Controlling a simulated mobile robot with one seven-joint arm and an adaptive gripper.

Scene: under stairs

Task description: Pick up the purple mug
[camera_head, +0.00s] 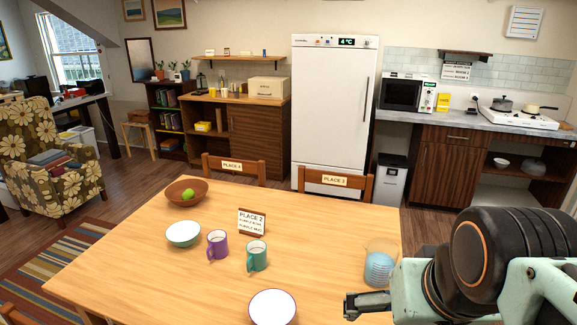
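The purple mug (217,245) stands upright on the wooden table, with its handle toward the lower left. A green mug (257,256) stands just to its right, a small gap apart. My gripper (352,305) is at the lower right, near the front of the table and well to the right of both mugs. It is apart from the purple mug. Its fingers are small and seen from the side, so their opening is unclear.
A pale green bowl (183,234) is left of the purple mug, and a brown bowl (187,192) with green fruit is behind. A sign (252,222) stands behind the mugs. A white plate (272,307) is in front. A glass (380,268) with blue contents stands near my arm.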

